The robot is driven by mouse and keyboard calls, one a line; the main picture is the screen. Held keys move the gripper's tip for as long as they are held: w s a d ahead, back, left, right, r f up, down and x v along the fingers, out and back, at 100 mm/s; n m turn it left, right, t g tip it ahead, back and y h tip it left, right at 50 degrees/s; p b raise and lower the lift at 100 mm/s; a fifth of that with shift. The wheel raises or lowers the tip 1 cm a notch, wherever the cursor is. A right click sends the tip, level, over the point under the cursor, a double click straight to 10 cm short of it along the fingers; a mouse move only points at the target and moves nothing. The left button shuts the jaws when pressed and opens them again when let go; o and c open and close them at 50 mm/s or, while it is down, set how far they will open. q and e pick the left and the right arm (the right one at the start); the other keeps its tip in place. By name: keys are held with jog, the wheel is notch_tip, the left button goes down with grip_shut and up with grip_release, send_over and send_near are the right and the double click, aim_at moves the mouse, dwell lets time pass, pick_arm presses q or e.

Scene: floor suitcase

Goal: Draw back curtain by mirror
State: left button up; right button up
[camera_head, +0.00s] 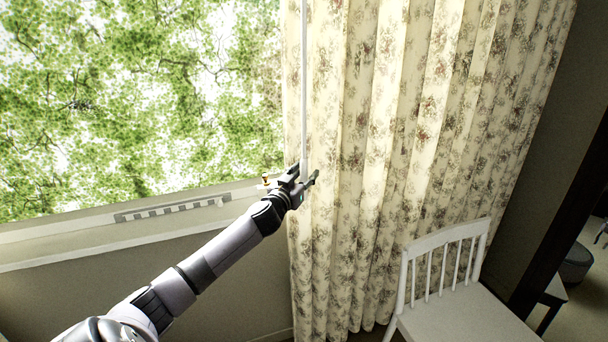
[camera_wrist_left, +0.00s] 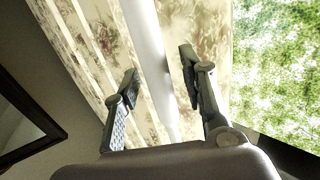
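A cream floral curtain (camera_head: 385,130) hangs in folds to the right of the window. It also shows in the left wrist view (camera_wrist_left: 195,25). A thin white rod (camera_head: 304,85) hangs along the curtain's left edge. My left gripper (camera_head: 305,177) is at the rod's lower part, at the curtain edge. In the left wrist view, its fingers are apart, with the rod (camera_wrist_left: 150,60) passing between them and gaps visible on the sides. My right gripper is not in view. No mirror can be clearly identified.
A white chair (camera_head: 440,270) stands at the curtain's lower right. A window sill (camera_head: 90,235) runs at the left, with a small orange-and-white item (camera_head: 266,181) near the gripper. A dark-framed shape (camera_wrist_left: 25,125) shows at the left wrist view's edge.

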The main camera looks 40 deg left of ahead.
pick_arm(q)
jog(key=shift+c, duration=0.4)
grip_shut()
dwell(0.4)
